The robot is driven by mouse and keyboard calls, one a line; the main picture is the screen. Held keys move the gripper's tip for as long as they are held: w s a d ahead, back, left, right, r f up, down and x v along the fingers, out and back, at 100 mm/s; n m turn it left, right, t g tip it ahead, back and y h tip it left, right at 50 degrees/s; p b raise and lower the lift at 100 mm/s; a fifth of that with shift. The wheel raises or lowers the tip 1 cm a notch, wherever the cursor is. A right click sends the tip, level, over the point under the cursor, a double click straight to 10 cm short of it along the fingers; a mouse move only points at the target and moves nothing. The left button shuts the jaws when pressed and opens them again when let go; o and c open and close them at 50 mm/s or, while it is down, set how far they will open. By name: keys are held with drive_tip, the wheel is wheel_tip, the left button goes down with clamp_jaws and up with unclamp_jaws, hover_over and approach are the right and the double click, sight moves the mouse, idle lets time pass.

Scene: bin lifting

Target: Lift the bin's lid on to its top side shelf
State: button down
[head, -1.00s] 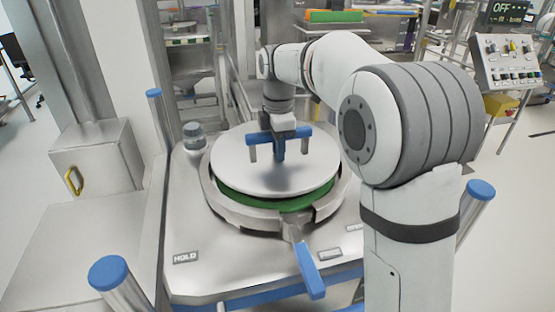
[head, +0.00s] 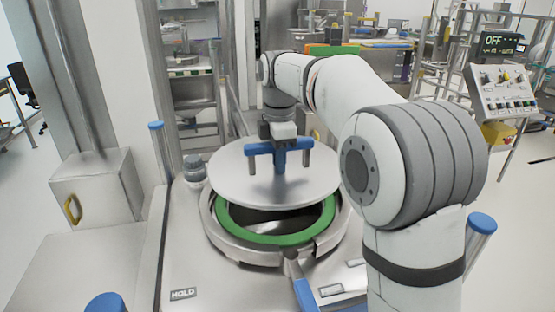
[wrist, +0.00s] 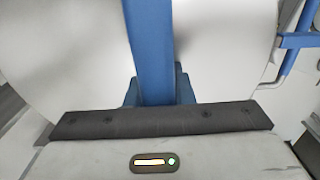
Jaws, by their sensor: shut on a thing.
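The lid (head: 232,182) is a round, flat silver disc with a blue T-shaped handle (head: 292,146) on top. My gripper (head: 280,140) is shut on this handle and holds the lid raised above the bin. The bin's round opening (head: 232,229) has a green ring around it and a dark inside, seen through the gap under the lid. In the wrist view the blue handle (wrist: 150,45) runs up from the dark gripper edge, with the pale lid on both sides. The fingertips themselves are hidden there. I cannot clearly make out the side shelf.
A blue lever (head: 305,296) sticks out at the front of the bin's rim. A metal box with a yellow handle (head: 72,208) stands at left. Blue-capped posts (head: 482,223) stand at the corners. A control panel (head: 500,88) is at the right.

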drive_tip(key=shift+r+p, duration=3.9)
drive_tip(key=shift+r, duration=0.45)
